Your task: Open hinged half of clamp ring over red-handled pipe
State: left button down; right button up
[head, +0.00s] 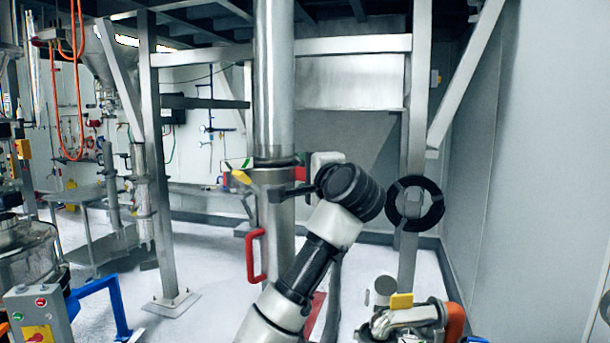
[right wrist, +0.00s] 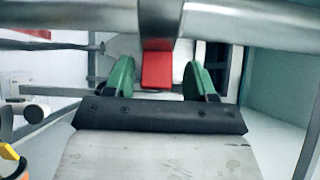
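The steel pipe (head: 274,90) stands upright at the middle of the head view. Its red handle (head: 253,257) sticks out on the left, lower down. The clamp ring (head: 270,177) goes around the pipe above the handle; whether its hinged half is open is hard to tell. In the right wrist view the ring (right wrist: 160,22) crosses the pipe (right wrist: 235,24) at the top. A red tab (right wrist: 157,70) shows below it. My right gripper (right wrist: 159,82) is open, its green fingers either side of the red tab with gaps. In the head view my wrist hides most of it. My left gripper is out of view.
A steel frame post (head: 415,110) with a black coil (head: 415,201) stands right of the pipe. Another post (head: 158,180) stands to the left. A grey control box (head: 38,312) and blue bracket (head: 110,300) are at lower left. A metal elbow (head: 405,318) lies at lower right.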

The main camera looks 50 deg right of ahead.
jog(key=shift+a+f, duration=0.15)
jog(key=shift+a, duration=0.05)
jog(key=shift+s+a+b, duration=0.25)
jog(key=shift+s+b, duration=0.05)
jog(key=b+v, duration=0.3)
jog(key=v, duration=0.6)
jog(key=shift+s+d, duration=0.15)
jog(key=shift+s, duration=0.35)
